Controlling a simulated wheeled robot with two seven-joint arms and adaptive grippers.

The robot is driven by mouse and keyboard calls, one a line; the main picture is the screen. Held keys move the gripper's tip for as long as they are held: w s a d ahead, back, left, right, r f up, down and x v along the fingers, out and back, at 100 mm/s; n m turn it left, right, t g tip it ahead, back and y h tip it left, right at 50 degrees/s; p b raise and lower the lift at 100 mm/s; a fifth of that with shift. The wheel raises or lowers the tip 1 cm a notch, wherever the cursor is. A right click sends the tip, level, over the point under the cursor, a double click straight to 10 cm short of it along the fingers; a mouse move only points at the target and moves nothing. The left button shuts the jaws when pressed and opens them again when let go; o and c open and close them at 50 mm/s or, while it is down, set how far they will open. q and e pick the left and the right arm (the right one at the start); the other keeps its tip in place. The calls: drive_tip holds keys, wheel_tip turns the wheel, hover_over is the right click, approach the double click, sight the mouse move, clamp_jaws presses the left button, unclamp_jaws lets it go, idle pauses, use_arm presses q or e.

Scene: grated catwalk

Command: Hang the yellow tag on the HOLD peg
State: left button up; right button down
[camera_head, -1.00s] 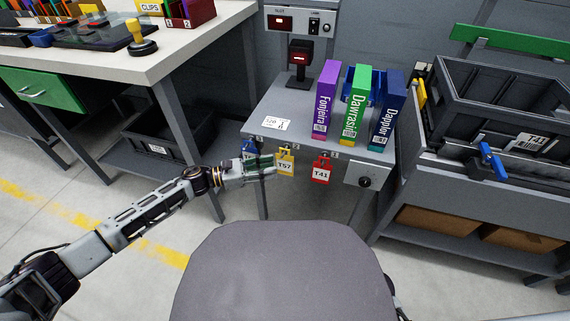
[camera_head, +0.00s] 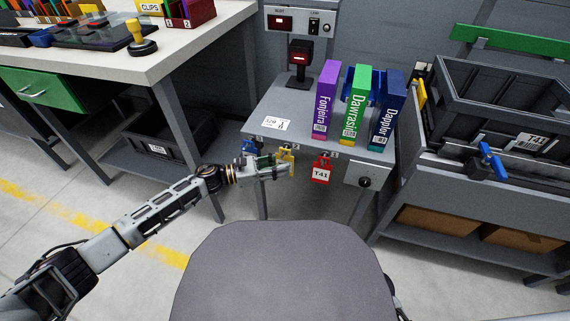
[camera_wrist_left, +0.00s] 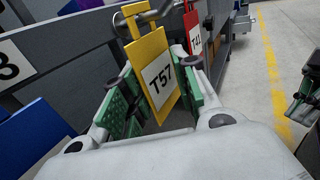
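The yellow tag (camera_wrist_left: 158,77), marked T57, hangs from a metal peg (camera_wrist_left: 150,14) in the left wrist view. In the head view, the yellow tag (camera_head: 286,154) is partly hidden by my left gripper (camera_head: 287,170). In the left wrist view, the green pads of my left gripper (camera_wrist_left: 155,95) stand on either side of the tag, apart from each other; contact is unclear. A blue tag (camera_head: 249,146) hangs to the left. No HOLD label is legible. A dark, green-padded part (camera_wrist_left: 306,95), perhaps my right gripper, shows at the picture edge.
The small grey table (camera_head: 252,118) holds a white card (camera_head: 275,123), upright purple (camera_head: 325,98), green (camera_head: 356,104) and blue binders (camera_head: 388,110), and a dark device on a stand (camera_head: 300,60). A workbench (camera_head: 150,66) stands left, a shelf with a black crate (camera_head: 500,100) right.

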use_arm(q)
clamp_jaws()
drive_tip(key=shift+r, duration=0.35)
idle(0.5)
drive_tip(key=shift+s+a+p, duration=0.25)
drive_tip(key=shift+s+p, duration=0.1)
drive_tip(key=shift+s, duration=0.45)
idle(0.6)
drive_tip(key=shift+s+a+r+p, duration=0.25)
drive_tip(key=shift+s+p, duration=0.1)
drive_tip(key=shift+s, duration=0.15)
drive_tip(key=shift+s+a+r+p, duration=0.1)
drive_tip(key=shift+s+r+p, duration=0.2)
drive_tip(key=shift+s, duration=0.2)
idle(0.5)
drive_tip(key=shift+s+a+p, duration=0.2)
drive_tip(key=shift+s+a, duration=0.05)
drive_tip(key=shift+s, duration=0.45)
drive_tip(key=shift+s+a+p, duration=0.15)
drive_tip(key=shift+s+a, duration=0.05)
drive_tip(key=shift+s, duration=0.5)
drive_tip(key=shift+s+a+p, duration=0.2)
drive_tip(key=shift+s+a, duration=0.05)
drive_tip(key=shift+s, duration=0.45)
idle(1.0)
idle(0.5)
